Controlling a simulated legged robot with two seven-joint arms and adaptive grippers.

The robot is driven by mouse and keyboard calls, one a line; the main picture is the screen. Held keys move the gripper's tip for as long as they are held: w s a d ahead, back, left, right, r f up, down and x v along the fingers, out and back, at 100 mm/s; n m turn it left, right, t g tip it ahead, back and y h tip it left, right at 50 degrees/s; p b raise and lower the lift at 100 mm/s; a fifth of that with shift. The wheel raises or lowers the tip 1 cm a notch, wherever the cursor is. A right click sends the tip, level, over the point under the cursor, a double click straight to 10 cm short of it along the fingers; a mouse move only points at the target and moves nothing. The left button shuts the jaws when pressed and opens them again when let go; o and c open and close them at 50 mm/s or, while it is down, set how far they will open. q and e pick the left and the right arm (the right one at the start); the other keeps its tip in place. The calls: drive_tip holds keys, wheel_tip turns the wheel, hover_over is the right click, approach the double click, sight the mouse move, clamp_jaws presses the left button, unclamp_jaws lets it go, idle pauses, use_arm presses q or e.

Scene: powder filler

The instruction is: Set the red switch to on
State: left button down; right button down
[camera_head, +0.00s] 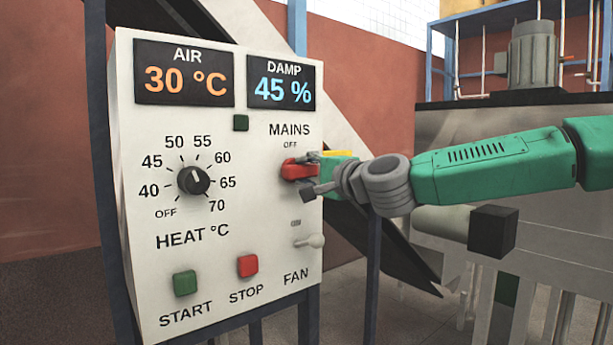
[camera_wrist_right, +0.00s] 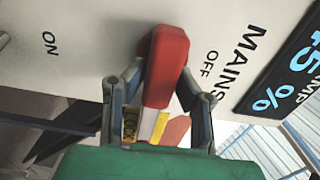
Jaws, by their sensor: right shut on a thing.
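The red MAINS switch (camera_head: 296,169) sits on the right side of the white control panel, below the word OFF (camera_head: 290,145). My right gripper (camera_head: 309,175) reaches it from the right and is shut on it. In the right wrist view the red handle (camera_wrist_right: 166,65) stands out from the panel between the two fingers of the gripper (camera_wrist_right: 155,97). There the OFF mark (camera_wrist_right: 209,63) is close on the right and the ON mark (camera_wrist_right: 49,43) is farther left. My left gripper is not in view.
The white panel (camera_head: 220,235) also bears a black heat dial (camera_head: 193,180), a green START button (camera_head: 185,283), a red STOP button (camera_head: 247,266) and a FAN toggle (camera_head: 309,241) below my right gripper. A grey motor (camera_head: 531,55) stands at the back right.

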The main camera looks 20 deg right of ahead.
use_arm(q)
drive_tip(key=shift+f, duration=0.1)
use_arm(e)
drive_tip(key=shift+d, duration=0.15)
drive_tip(key=c, duration=1.3)
unclamp_jaws()
drive_tip(key=shift+w, duration=0.1)
drive_tip(key=shift+w+f, duration=0.2)
drive_tip(key=shift+w, duration=0.1)
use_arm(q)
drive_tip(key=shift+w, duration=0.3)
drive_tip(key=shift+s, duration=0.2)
use_arm(e)
drive_tip(key=shift+s+r, duration=0.1)
drive_tip(key=shift+s, duration=0.2)
drive_tip(key=v, duration=1.1)
drive_tip(key=shift+s+d, duration=0.1)
drive_tip(key=shift+s, duration=0.3)
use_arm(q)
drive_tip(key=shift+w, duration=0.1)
